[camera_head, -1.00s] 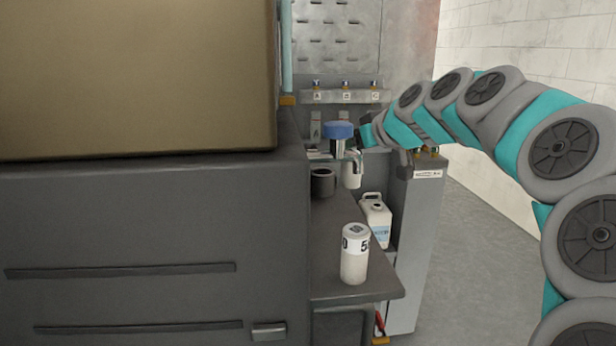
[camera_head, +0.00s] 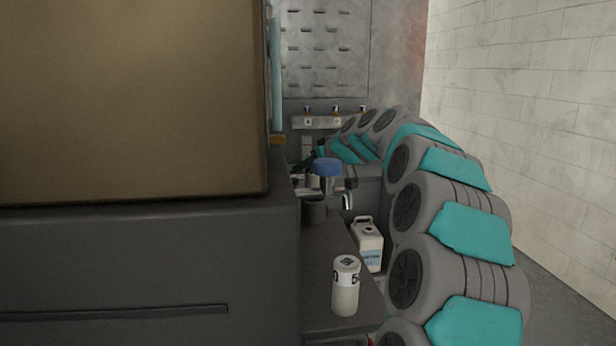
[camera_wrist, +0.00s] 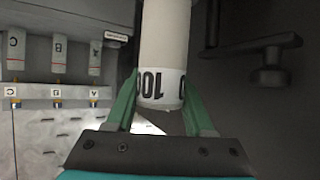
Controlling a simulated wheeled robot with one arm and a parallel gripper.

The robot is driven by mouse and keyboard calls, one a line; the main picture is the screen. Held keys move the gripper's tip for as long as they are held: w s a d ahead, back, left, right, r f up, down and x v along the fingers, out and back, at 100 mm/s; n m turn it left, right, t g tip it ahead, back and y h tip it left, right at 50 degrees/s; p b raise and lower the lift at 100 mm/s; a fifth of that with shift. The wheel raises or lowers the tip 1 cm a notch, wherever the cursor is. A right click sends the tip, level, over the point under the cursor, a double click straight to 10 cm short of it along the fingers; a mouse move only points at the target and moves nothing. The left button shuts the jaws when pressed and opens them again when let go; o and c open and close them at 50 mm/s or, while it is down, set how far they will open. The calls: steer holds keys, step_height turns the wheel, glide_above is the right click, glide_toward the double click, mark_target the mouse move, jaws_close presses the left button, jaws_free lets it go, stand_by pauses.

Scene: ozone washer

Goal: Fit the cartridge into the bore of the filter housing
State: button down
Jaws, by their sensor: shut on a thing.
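My gripper (camera_wrist: 160,100) is shut on a white cartridge (camera_wrist: 163,35) in the wrist view. Its green fingers press on both sides of the cartridge's printed label band, and the body runs out of the top of the picture. In the head view my gripper's green part (camera_head: 318,155) is at the back, behind a blue-capped fitting (camera_head: 326,167); the held cartridge is hidden there.
A chrome spout (camera_head: 347,201) sticks out beside the blue cap. A large dark cabinet (camera_head: 140,270) fills the left. A dark lever handle (camera_wrist: 270,48) is right of the held cartridge in the wrist view.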

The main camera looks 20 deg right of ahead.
mark_target(309, 178)
steer(key=shift+f, duration=2)
steer(key=c, duration=0.7)
jaws_free()
steer(key=shift+a, duration=0.1)
steer(key=shift+o, duration=0.7)
steer(key=shift+w+f, duration=0.1)
steer(key=shift+w, duration=0.05)
steer(key=shift+s+r, duration=0.2)
steer(key=shift+r, duration=0.2)
steer(key=b+v, duration=0.1)
steer(key=v, duration=1.1)
